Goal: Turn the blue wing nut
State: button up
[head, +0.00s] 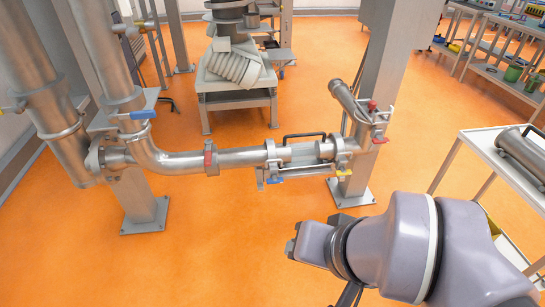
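A small blue part (274,180), which looks like the blue wing nut, sits at the lower left of the clamped section of the steel pipe (235,157). It is too small to make out its wings or angle. My gripper (291,246) is at the lower middle of the head view, below and slightly right of the blue part and apart from it. Only its dark end shows past my grey wrist, so its fingers cannot be made out. Nothing can be seen held in it.
A yellow part (344,172) and red parts (380,140) sit on the same pipework at right. A blue lever (143,114) is on the left pipe. A steel post (368,110) stands behind. A white cart (495,148) is at right. Orange floor below the pipe is clear.

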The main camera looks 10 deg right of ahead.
aim_at(274, 179)
jog(key=i+j+z, duration=0.2)
jog(key=j+z, duration=0.2)
jog(key=i+j+z, duration=0.2)
jog(key=j+z, duration=0.15)
jog(key=i+j+z, duration=0.1)
jog(key=j+z, duration=0.3)
